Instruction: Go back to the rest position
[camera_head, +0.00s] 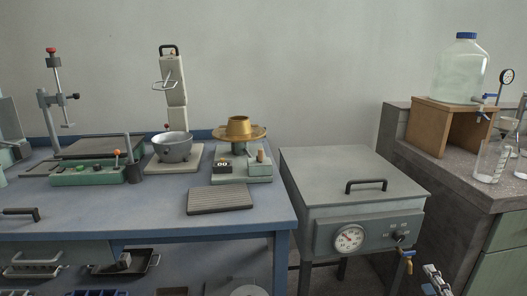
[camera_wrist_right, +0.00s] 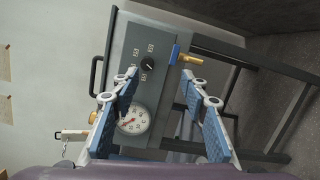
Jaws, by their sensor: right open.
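My right gripper (camera_head: 436,281) shows at the bottom right edge of the head view, in front of and below the grey water bath's right side. In the right wrist view my right gripper (camera_wrist_right: 159,76) has its two blue-padded fingers spread wide with nothing between them. Beyond the fingers are the front panel, dial and knob of the grey water bath (camera_wrist_right: 160,50), seen turned on its side. The fingers look apart from it. My left gripper is in neither view.
The grey water bath (camera_head: 350,165) with a lid handle and brass tap (camera_head: 407,256) stands between the blue bench (camera_head: 120,215) and the concrete bench (camera_head: 455,155). A water carboy (camera_head: 461,75) sits on a wooden stand (camera_head: 440,125); a glass beaker (camera_head: 489,160) stands near the right edge.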

